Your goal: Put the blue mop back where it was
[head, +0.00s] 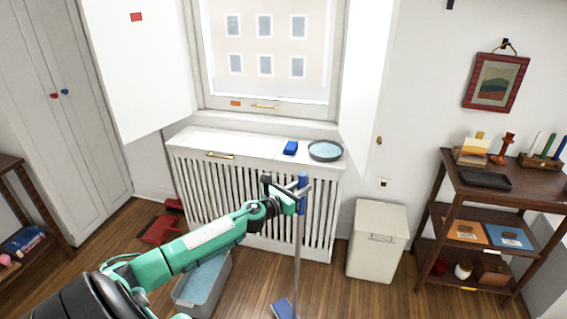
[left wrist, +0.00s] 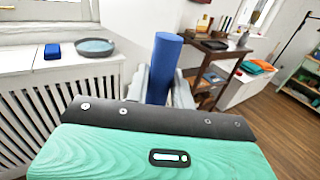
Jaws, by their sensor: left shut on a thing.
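The blue mop (head: 298,245) stands nearly upright in front of the radiator cover. It has a blue grip, a thin grey pole and a blue head at the bottom edge of the head view. Whether its head touches the floor I cannot tell. My left gripper (head: 302,192) is shut on the blue grip near the top of the pole. In the left wrist view the blue grip (left wrist: 163,65) rises between the fingers, partly hidden by my wrist. My right gripper is not in view.
A white slatted radiator cover (head: 225,147) stands behind the mop, with a blue block (head: 290,148) and a round grey dish (head: 325,150) on top. A grey bucket (head: 205,285) and red dustpan (head: 158,229) are on the floor left. A white bin (head: 377,243) and wooden shelf (head: 480,192) stand right.

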